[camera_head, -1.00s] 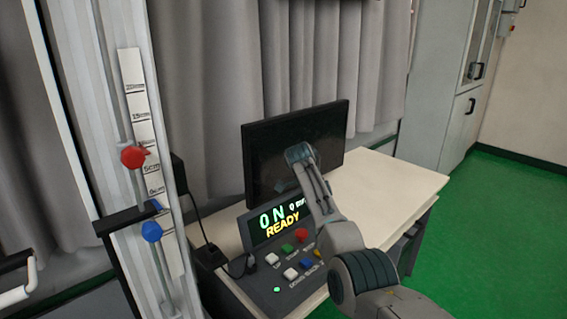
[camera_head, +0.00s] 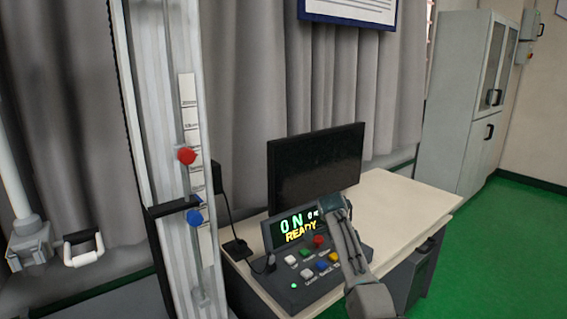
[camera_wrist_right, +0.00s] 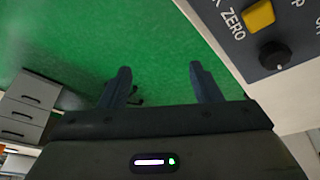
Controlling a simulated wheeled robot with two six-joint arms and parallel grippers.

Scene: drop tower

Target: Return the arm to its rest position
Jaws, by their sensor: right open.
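My right arm stands in front of the right part of the control console (camera_head: 325,285) in the head view. Its gripper (camera_head: 337,206) is raised near the right end of the lit display (camera_head: 293,228), which reads ON and READY. In the right wrist view the two fingers (camera_wrist_right: 161,78) are apart, with only green floor between them. No object is held. The gripper is above and clear of the console buttons; part of the display is hidden behind it. My left gripper is not in view.
The drop tower (camera_head: 165,130) stands at left with a red knob (camera_head: 187,156) and a blue knob (camera_head: 195,217). A dark monitor (camera_head: 315,168) stands behind the console on the white table (camera_head: 405,205). Green floor (camera_head: 510,230) is open at right.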

